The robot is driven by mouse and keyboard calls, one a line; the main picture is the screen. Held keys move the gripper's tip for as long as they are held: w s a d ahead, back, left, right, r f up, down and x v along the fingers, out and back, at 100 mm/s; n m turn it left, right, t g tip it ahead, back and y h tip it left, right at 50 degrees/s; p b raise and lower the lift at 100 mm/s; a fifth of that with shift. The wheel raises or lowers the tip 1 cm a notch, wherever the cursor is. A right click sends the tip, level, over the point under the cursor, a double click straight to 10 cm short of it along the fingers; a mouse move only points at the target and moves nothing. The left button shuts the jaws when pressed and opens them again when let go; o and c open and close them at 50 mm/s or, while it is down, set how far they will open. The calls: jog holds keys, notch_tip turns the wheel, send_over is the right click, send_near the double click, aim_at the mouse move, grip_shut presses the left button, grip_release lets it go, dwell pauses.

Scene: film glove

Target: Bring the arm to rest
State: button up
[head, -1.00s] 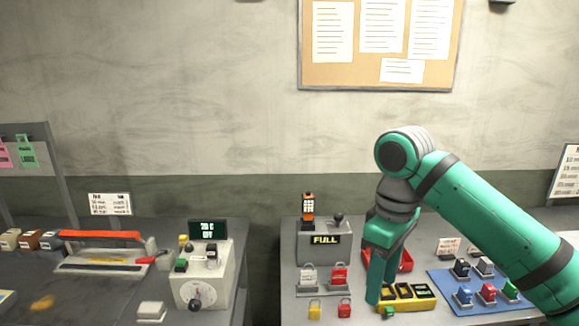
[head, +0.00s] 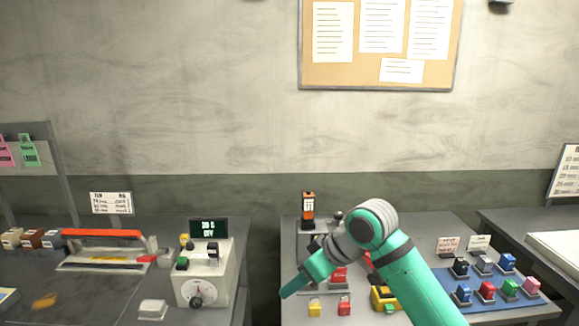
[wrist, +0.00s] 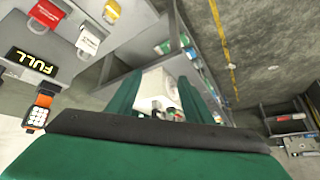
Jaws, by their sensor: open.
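My gripper (head: 290,290) is at the end of my green arm in the head view, over the left edge of the right table (head: 440,232) and pointing down to the left. In the wrist view its two green fingers (wrist: 162,98) stand apart with nothing held between them. Beyond them a white machine shows, lower and farther off. The fingers touch nothing that I can see. My forearm hides part of the right table's middle, including part of the yellow block (head: 382,299).
The white dial box (head: 205,275) stands on the left table, across a gap. An orange handheld device (head: 308,208) stands behind my wrist. Red and yellow padlocks (head: 315,308) lie at the front. A blue mat (head: 462,304) with several coloured pieces lies to the right.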

jog(key=w+a+f+m+t+y, duration=0.2)
jog(key=a+f+t+y, duration=0.1)
jog(key=a, duration=0.4)
jog(key=w+a+f+m+t+y, duration=0.1)
jog(key=w+a+f+t+y, duration=0.15)
jog(key=a, duration=0.45)
jog(key=s+f+m+t+h, duration=0.6)
jog(key=s+f+m, duration=0.4)
jog(key=f, duration=0.5)
jog(key=s+d+f+m+h, duration=0.1)
jog(key=s+d+f+h, duration=0.15)
jog(key=s, duration=0.45)
jog(key=s+d+f+h, duration=0.1)
jog(key=s+d+f, duration=0.1)
jog(key=s+f, duration=0.3)
jog(key=s+d+f+m+h, duration=0.1)
jog(key=s+d+f, duration=0.15)
jog(key=s, duration=0.55)
jog(key=s+d+r+n, duration=0.1)
jog(key=s+d+n, duration=0.1)
jog(key=s, duration=0.7)
jog(key=s+d+r+n+h, duration=0.1)
jog(key=s+d+r+n, duration=0.1)
jog(key=s, duration=0.7)
jog(key=shift+d+r+n, duration=0.3)
jog(key=shift+d+n, duration=0.15)
jog(key=shift+n, duration=0.05)
